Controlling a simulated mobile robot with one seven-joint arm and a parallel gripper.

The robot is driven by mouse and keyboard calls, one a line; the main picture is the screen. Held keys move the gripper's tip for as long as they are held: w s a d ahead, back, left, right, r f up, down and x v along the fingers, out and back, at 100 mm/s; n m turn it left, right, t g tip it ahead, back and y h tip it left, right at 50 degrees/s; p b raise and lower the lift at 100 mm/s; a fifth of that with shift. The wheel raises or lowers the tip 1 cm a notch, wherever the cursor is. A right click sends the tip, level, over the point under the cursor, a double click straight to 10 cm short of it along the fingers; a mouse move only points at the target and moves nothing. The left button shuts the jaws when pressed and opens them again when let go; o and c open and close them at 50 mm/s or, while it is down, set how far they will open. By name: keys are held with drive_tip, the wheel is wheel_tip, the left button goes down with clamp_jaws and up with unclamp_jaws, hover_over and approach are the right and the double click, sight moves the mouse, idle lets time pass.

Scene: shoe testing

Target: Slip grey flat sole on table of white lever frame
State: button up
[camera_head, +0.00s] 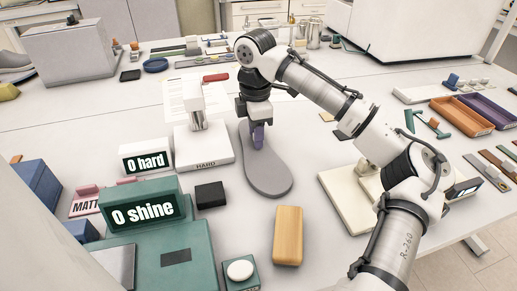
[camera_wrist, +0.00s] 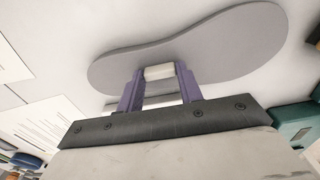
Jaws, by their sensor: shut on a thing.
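The grey flat sole (camera_head: 268,172) lies flat, long and rounded, in the middle of the head view, right of the white lever frame. My gripper (camera_head: 258,137) is over its far end, pointing down. In the wrist view the purple fingers (camera_wrist: 160,82) are shut on a small pale block (camera_wrist: 159,71) at the edge of the sole (camera_wrist: 215,50). I cannot tell whether the sole touches the worktop. The white lever frame (camera_head: 205,152), marked HARD, has a flat base and an upright post. Its display (camera_head: 146,161) reads "0 hard".
A teal device (camera_head: 150,240) reading "0 shine" stands front left. A black block (camera_head: 210,195) and a wooden block (camera_head: 288,236) lie nearer me. A cream-coloured stand (camera_head: 345,205) is at right, partly behind my arm. Orange and purple trays (camera_head: 462,117) lie far right.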

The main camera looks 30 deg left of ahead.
drive_tip(key=shift+r, duration=0.1)
wheel_tip(320, 180, up, 18)
drive_tip(key=p, duration=0.1)
idle(0.5)
idle(0.4)
